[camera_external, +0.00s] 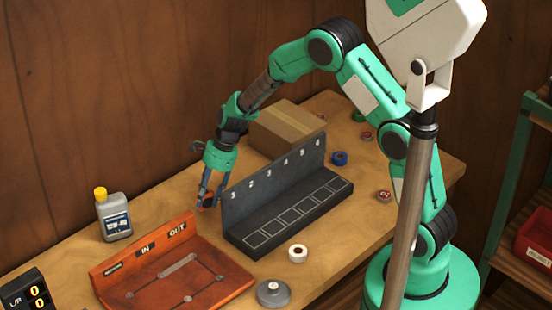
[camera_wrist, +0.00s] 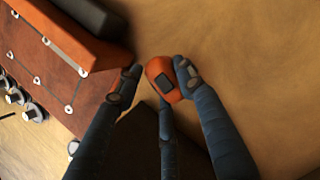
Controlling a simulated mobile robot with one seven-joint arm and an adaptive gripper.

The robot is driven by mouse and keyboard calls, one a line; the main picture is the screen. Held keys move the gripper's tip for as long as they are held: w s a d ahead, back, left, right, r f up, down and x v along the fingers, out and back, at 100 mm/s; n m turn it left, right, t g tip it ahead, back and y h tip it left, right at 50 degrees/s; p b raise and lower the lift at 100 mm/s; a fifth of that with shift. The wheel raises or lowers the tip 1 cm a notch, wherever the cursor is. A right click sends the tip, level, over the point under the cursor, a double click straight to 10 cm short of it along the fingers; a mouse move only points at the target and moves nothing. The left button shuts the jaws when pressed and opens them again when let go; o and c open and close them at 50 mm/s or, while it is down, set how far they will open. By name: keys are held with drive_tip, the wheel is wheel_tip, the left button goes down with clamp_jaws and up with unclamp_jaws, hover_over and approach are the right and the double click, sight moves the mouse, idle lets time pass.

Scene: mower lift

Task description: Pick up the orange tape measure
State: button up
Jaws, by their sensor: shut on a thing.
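The orange tape measure (camera_wrist: 154,70), rounded with a dark square patch, is between the fingers of my gripper (camera_wrist: 156,82) in the wrist view. The right finger presses on its side, and a middle finger reaches it from below in the picture. In the external view my gripper (camera_external: 208,196) points down, shut on the tape measure (camera_external: 207,203), just left of the numbered dark rack. The fingers partly hide the tape measure there. I cannot tell whether it touches the table.
The dark rack (camera_external: 262,185) stands close on the right, with a cardboard box (camera_external: 288,128) behind it. An orange-brown IN/OUT board (camera_external: 215,270) lies in front. A grey bottle (camera_external: 114,217) stands at left. Tape rolls (camera_external: 298,253) and a grey disc (camera_external: 273,294) lie nearer.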

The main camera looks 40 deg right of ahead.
drive_tip(key=shift+s+d, duration=0.15)
drive_tip(key=shift+s, duration=0.7)
drive_tip(key=shift+w+d+r, duration=0.1)
